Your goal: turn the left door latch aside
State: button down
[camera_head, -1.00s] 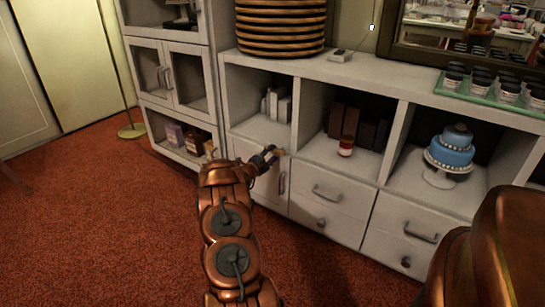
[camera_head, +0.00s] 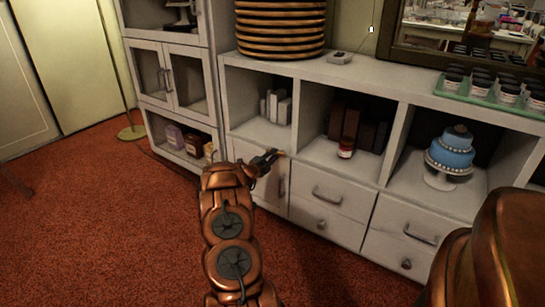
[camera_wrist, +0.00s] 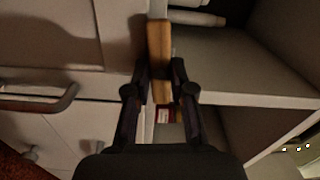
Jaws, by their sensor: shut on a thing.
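The latch is a small wood-coloured bar (camera_wrist: 160,48) in the wrist view, lying along the cabinet's front edge between door and open shelf. My gripper (camera_wrist: 161,82) is shut on its near end, one dark finger on each side. The left door (camera_wrist: 45,35) is a pale panel beside it and looks closed; its handle (camera_wrist: 40,100) lies at the left. In the head view my gripper (camera_head: 270,160) is at the door's top edge (camera_head: 245,150), above the handle (camera_head: 281,186). The latch is tiny and mostly hidden there.
Drawers (camera_head: 330,205) stand right of the door. A glass-door cabinet (camera_head: 170,75) is at left. Red carpet (camera_head: 110,220) in front is free.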

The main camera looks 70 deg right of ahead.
jog(key=shift+m, duration=0.9)
jog(key=c, duration=1)
grip_release()
jog(key=v, duration=1.2)
